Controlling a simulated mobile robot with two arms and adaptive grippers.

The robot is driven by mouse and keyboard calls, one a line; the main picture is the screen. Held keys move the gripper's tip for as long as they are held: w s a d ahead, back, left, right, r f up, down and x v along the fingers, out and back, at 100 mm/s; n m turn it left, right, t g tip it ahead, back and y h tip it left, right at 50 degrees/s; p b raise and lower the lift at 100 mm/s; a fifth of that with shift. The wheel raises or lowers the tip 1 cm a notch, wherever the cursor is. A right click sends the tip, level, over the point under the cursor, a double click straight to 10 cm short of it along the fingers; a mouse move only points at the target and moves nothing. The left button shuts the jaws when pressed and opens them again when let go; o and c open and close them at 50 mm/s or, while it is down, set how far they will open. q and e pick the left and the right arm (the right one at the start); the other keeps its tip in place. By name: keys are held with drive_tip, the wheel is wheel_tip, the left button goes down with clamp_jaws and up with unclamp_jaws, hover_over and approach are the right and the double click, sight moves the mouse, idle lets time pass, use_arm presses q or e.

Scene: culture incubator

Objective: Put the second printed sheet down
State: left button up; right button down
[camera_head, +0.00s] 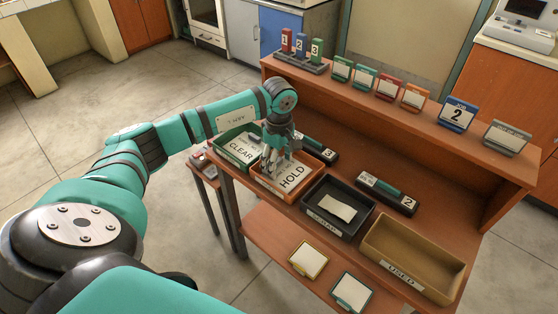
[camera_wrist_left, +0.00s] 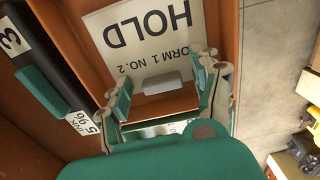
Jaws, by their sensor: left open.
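A white printed sheet (camera_head: 293,177) reading HOLD lies in the orange tray (camera_head: 272,187) on the bench. In the left wrist view the HOLD sheet (camera_wrist_left: 150,35) also reads "FORM 1 NO. 2", with a small grey tab (camera_wrist_left: 153,84) at its near edge. My left gripper (camera_head: 270,171) points down over the orange tray. In the left wrist view its two fingers (camera_wrist_left: 166,97) stand apart on either side of the tab and do not close on it. Another sheet (camera_head: 241,149) reading CLEAR lies in the green tray (camera_head: 226,156) to the left. My right gripper is out of view.
A black tray (camera_head: 318,229) holding a pale paper and a tan tray (camera_head: 415,285) marked USED stand to the right. Dark numbered holders (camera_head: 386,194) lie behind the trays. Coloured card stands (camera_head: 458,114) line the upper shelf. Two framed cards (camera_head: 309,260) lie on the lower shelf.

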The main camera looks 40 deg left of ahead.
sight(279, 167)
use_arm(q)
wheel_tip(279, 167, up, 12)
drive_tip(key=b, duration=0.1)
idle(0.4)
idle(0.4)
